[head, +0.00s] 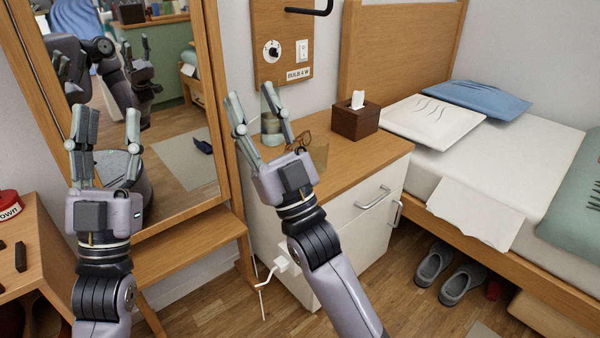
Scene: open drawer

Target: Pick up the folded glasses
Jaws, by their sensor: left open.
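The folded glasses (301,142), with thin brown frames, lie on the wooden top of the white bedside cabinet (350,161). They are partly hidden by my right gripper (251,95), which is just to their left in the head view. The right gripper's fingers are spread, with nothing seen held between them. I cannot tell its exact height above the cabinet top. My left gripper (107,116) is open and empty, far to the left in front of the mirror.
A brown tissue box (356,121) sits further right. A mirror (185,150) is at left; a bed (490,165) is at right.

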